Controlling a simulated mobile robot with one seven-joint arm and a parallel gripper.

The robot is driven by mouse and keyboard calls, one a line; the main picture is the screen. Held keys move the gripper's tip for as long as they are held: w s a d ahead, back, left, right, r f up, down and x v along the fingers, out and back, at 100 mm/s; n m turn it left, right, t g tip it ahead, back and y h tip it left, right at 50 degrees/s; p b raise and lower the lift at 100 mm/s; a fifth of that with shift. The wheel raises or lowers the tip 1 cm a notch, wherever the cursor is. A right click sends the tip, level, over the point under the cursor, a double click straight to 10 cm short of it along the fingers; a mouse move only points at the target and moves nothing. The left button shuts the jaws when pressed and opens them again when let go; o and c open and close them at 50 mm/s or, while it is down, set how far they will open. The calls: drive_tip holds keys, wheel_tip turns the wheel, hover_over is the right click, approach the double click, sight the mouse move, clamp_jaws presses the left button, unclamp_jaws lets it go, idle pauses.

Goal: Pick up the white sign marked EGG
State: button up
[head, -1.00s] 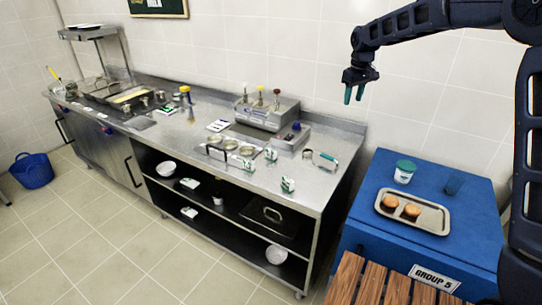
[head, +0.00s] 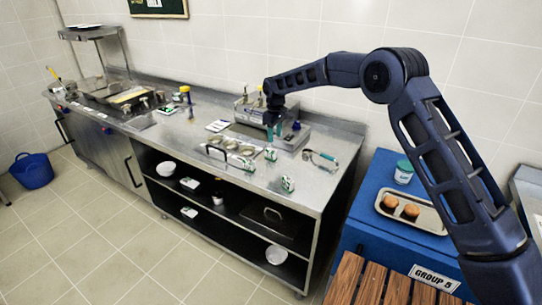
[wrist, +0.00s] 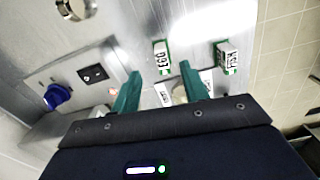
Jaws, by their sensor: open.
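The white sign marked EGG (wrist: 160,58) stands on the steel counter with a green edge showing. In the head view, a small white-and-green sign (head: 270,154) that seems to be the same one stands in front of the blue-knobbed unit; its lettering is too small to read there. My gripper (head: 275,131) is over the counter, above and behind that sign. In the wrist view, its teal fingers (wrist: 160,72) are open and empty, and the sign shows beyond and between their tips. The gripper appears apart from the sign.
A second lettered sign (wrist: 226,57) stands beside EGG, nearer the counter's front edge. A unit with a blue knob (wrist: 55,96) is on the wall side. Round pots in a holder (head: 231,145) stand to the left.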

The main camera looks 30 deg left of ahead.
sight(274, 151)
wheel_tip(274, 151, down, 4)
drive_tip(key=shift+f, duration=0.2)
drive_tip(key=shift+a+f, duration=0.15)
drive_tip(key=shift+f, duration=1.35)
drive_tip(key=shift+a+f, duration=0.1)
drive_tip(key=shift+f, duration=1.4)
clamp_jaws()
